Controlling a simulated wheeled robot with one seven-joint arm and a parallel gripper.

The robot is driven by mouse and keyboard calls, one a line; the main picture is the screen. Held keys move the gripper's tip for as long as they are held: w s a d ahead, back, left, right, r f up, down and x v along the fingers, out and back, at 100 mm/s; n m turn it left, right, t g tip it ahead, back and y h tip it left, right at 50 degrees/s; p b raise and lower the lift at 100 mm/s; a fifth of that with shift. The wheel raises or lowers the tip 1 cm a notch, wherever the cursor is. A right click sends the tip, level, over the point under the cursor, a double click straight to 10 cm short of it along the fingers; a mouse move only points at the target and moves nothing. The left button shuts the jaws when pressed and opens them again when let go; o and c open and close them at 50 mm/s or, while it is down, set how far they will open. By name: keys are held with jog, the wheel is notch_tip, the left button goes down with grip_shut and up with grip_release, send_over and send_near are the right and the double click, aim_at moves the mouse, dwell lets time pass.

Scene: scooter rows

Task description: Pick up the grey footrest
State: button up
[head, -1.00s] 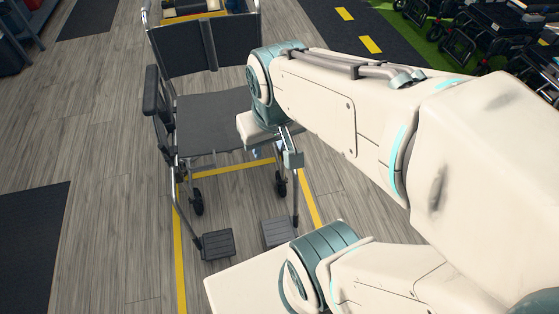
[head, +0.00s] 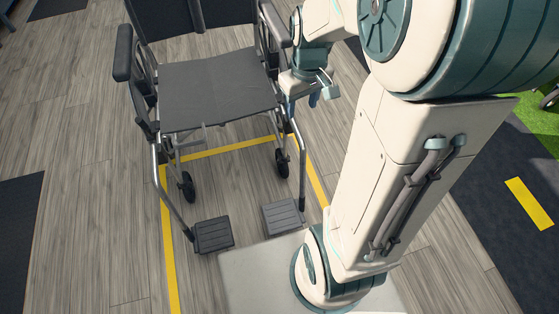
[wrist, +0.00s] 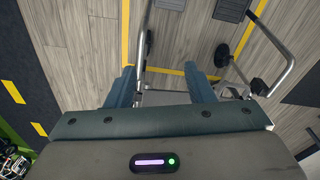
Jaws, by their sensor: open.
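The wheelchair (head: 215,85) has two dark grey ridged footrests near the floor at its front. One footrest (head: 214,234) is on the left and the other (head: 283,216) on the right in the head view. Both also show at the top edge of the wrist view, one (wrist: 172,4) at centre and one (wrist: 231,9) further right, partly cut off. My gripper (head: 303,99) is beside the seat's right front corner, above and behind the right footrest. In the wrist view its two blue fingers (wrist: 162,78) are apart with nothing held between them.
The right front tube (head: 298,150) and caster (head: 282,162) of the wheelchair are close to my gripper. A yellow floor line (head: 170,235) frames the chair's front. Bare wood floor (head: 90,220) lies to the left, with a dark mat (head: 15,240) beyond.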

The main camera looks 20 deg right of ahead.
jog(key=n+g+b, duration=0.1)
jog(key=n+b, duration=0.1)
jog(key=b, duration=0.5)
send_over(302, 154)
jog(key=f, duration=1.5)
jog(key=shift+w+d+f, duration=0.35)
jog(key=shift+f, duration=0.05)
notch_tip(302, 154, down, 8)
jog(key=b, duration=0.3)
jog(key=shift+f+b, duration=1.55)
jog(key=shift+f, duration=1.3)
grip_shut()
jog(key=shift+a+r, duration=0.1)
